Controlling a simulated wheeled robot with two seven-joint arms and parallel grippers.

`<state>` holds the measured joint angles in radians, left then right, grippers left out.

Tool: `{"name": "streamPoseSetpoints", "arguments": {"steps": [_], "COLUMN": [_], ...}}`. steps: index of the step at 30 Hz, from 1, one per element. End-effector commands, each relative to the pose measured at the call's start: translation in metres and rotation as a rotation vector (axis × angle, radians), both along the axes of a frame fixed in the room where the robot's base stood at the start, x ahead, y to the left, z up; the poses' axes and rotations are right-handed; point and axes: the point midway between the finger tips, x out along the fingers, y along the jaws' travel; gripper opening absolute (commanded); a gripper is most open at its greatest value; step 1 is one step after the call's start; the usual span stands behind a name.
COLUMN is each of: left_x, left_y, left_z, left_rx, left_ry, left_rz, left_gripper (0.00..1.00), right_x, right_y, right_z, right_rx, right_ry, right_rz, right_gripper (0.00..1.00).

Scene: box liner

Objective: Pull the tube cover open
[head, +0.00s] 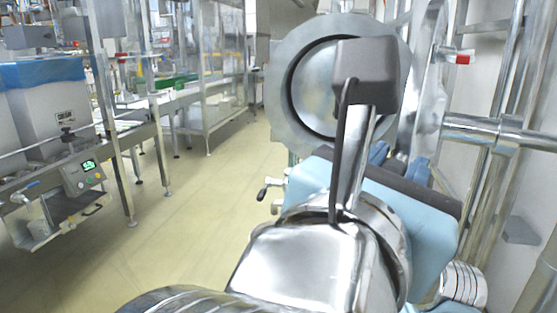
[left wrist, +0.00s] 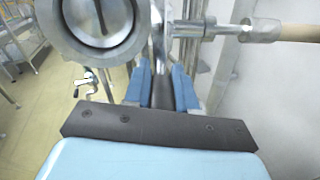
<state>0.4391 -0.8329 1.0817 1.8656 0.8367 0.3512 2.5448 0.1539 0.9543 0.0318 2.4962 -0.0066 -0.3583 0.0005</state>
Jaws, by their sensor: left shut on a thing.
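The tube (head: 278,88) is a large round metal flange with a dark ring inside it, in the upper middle of the head view. It also shows at the upper left of the left wrist view (left wrist: 65,25). The tube cover (head: 428,70) looks like a shiny metal plate seen nearly edge-on, to the right of the tube mouth. My left gripper (head: 400,162) has blue fingers below and right of the tube. In the left wrist view the gripper (left wrist: 163,85) is shut on a narrow grey metal part, seemingly of the cover. My forearm hides part of the contact. My right gripper is out of view.
A small valve with a lever (head: 270,187) sits below the tube. A horizontal metal pipe (head: 500,132) and frame posts stand close on the right, by the wall. A conveyor machine with a control box (head: 85,175) stands at left. The floor (head: 190,230) between is clear.

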Motion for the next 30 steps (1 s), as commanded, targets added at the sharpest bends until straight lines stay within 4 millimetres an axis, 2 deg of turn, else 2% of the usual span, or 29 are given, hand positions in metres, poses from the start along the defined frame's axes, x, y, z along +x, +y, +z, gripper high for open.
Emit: {"name": "streamPoseSetpoints", "arguments": {"steps": [2,3,7,15,19,30], "left_x": [-0.001,-0.001,0.0,-0.001,-0.008,-0.071], "left_y": [0.0,0.0,0.0,0.0,0.005,0.054], "left_z": [0.002,0.002,0.001,0.001,0.001,0.001], "left_rx": [-0.002,-0.002,-0.002,-0.001,0.001,-0.001], "left_ry": [-0.002,-0.002,-0.002,-0.001,-0.003,-0.006], "left_rz": [-0.002,-0.002,-0.002,-0.001,-0.001,-0.001], "left_gripper": [0.0,0.3,0.5,0.51,0.51,0.51], "right_x": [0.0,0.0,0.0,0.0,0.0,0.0], "right_y": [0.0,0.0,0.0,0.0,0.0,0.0], "right_z": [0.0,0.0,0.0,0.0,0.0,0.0], "right_rx": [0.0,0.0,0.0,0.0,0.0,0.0], "right_ry": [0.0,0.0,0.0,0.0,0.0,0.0], "right_rz": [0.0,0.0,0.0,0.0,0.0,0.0], "right_gripper": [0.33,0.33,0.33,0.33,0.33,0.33]}}
